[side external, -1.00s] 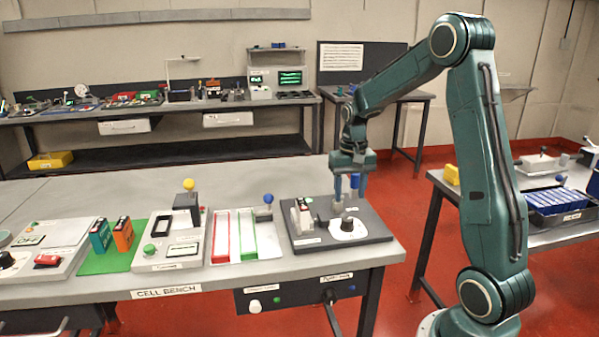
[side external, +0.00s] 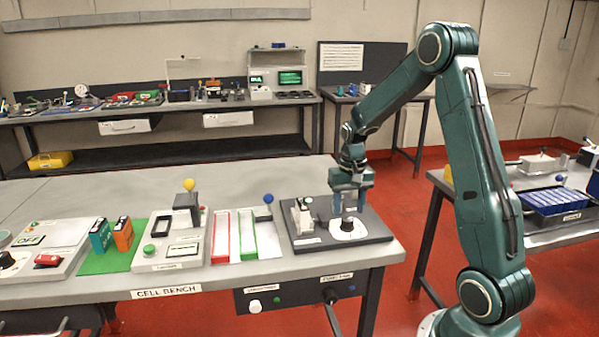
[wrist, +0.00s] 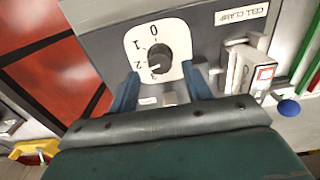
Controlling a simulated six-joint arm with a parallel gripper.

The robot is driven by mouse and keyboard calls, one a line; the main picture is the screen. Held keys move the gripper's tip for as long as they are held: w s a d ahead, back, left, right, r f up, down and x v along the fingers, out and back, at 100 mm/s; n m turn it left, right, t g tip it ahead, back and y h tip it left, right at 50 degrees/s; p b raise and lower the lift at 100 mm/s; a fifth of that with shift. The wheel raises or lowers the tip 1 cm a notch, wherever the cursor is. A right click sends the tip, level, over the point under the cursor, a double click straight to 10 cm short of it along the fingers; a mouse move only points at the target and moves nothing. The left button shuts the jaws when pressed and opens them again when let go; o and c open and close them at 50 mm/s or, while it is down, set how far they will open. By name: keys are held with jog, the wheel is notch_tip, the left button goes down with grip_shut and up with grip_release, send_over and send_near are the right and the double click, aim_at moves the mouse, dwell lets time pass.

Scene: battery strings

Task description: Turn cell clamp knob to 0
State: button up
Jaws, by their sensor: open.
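The cell clamp knob (wrist: 153,62) is a dark round knob on a white dial plate (wrist: 139,36) marked 0, 1, 2 and 3. In the wrist view its pointer seems to lie toward the 2 and 3 marks, away from 0; the exact mark is unclear. The plate also shows in the side view (side external: 349,231), on the dark clamp base (side external: 375,229). My gripper (wrist: 160,88) is open, with one blue finger on each side of the dial's near edge. In the side view my gripper (side external: 348,208) is over the knob and largely hides it. Contact cannot be told.
The clamp fixture (wrist: 242,75) with its cell stands beside the dial. Red and green trays (side external: 233,236) and a blue ball-topped lever (side external: 267,199) lie to the left on the bench. The bench edge is close to the dark base.

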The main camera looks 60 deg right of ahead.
aim_at(348, 219)
jog(key=shift+f, duration=0.1)
jog(key=shift+f, duration=1.65)
jog(key=c, duration=0.8)
